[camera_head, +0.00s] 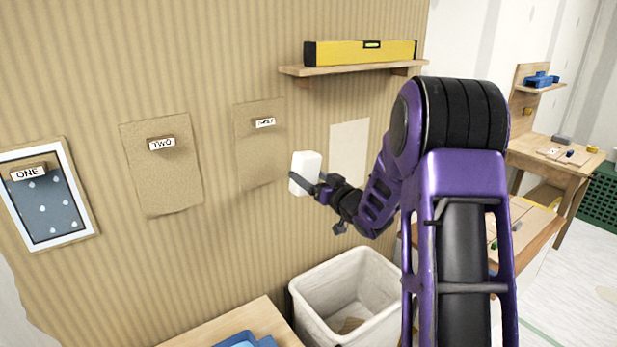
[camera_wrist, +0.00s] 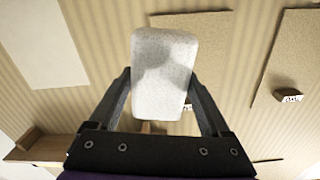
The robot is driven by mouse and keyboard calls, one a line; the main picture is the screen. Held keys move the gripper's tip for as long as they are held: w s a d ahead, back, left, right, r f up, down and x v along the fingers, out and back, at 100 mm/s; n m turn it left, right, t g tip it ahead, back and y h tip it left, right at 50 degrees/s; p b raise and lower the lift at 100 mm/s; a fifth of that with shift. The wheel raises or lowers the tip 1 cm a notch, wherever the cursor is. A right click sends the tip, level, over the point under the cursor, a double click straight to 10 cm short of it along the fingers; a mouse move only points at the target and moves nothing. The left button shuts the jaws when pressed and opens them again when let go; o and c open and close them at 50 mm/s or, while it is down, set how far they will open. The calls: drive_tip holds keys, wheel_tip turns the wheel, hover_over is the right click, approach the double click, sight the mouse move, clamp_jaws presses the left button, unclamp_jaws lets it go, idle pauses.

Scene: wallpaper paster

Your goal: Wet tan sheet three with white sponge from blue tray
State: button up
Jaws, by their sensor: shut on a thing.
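My gripper (camera_head: 318,184) is shut on the white sponge (camera_head: 303,170), which is a rounded upright block. In the wrist view the gripper (camera_wrist: 160,82) has one finger on each side of the sponge (camera_wrist: 160,85), whose face shows grey patches. Tan sheet three (camera_head: 262,155) hangs on the corrugated wall just left of the sponge, its label partly blurred. In the wrist view the sponge covers part of this sheet (camera_wrist: 213,55). I cannot tell whether they touch. The blue tray (camera_head: 247,341) shows only partly at the bottom edge.
Tan sheet two (camera_head: 165,185) and a framed blue panel labelled ONE (camera_head: 48,205) hang further left. A paler rectangle (camera_head: 350,150) is right of the sponge. A shelf (camera_head: 350,70) holds a yellow level (camera_head: 362,52). A white bin (camera_head: 345,265) stands below.

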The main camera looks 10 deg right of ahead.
sight(246, 169)
drive_tip(key=shift+w, duration=0.1)
drive_tip(key=shift+b+x, duration=0.4)
drive_tip(key=shift+x, duration=2.75)
drive_tip(key=shift+x, duration=1.3)
idle(0.5)
drive_tip(key=shift+a, duration=0.1)
idle(0.4)
drive_tip(key=shift+s+a, duration=0.7)
drive_tip(key=shift+a, duration=1.05)
drive_tip(key=shift+s+a, duration=0.75)
drive_tip(key=shift+a, duration=1)
drive_tip(key=shift+s+a, duration=0.7)
drive_tip(key=shift+a, duration=1.05)
drive_tip(key=shift+d, duration=0.15)
drive_tip(key=shift+s+a, duration=0.25)
drive_tip(key=shift+a, duration=0.25)
drive_tip(key=shift+w+d, duration=0.25)
drive_tip(key=shift+d, duration=0.4)
drive_tip(key=shift+w+d, duration=0.25)
drive_tip(key=shift+d, duration=0.35)
drive_tip(key=shift+w+d, duration=0.3)
drive_tip(key=shift+d, duration=0.35)
